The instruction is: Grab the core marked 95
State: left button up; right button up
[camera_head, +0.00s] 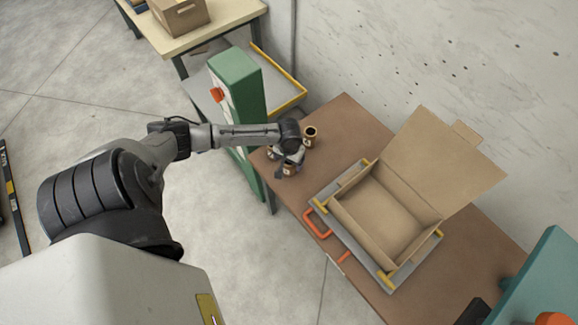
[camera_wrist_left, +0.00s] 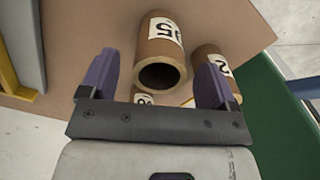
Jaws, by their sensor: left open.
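My left gripper (camera_head: 287,158) is over the left end of the brown table, among a few small cardboard cores. In the left wrist view the open gripper (camera_wrist_left: 155,80) has a brown tube core (camera_wrist_left: 163,60) between and beyond its fingers. A third label (camera_wrist_left: 144,99) is mostly hidden below the first core. In the head view one core (camera_head: 310,136) stands behind the gripper.
An open cardboard box (camera_head: 390,215) sits on a grey tray with yellow corners, right of the cores. A green machine cabinet (camera_head: 247,85) stands close left of the table. A teal machine part (camera_head: 550,275) is at lower right.

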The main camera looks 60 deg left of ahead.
pick_arm(q)
jog(key=shift+f, duration=1.2)
jog(key=c, duration=1)
jog(key=shift+r, duration=0.1)
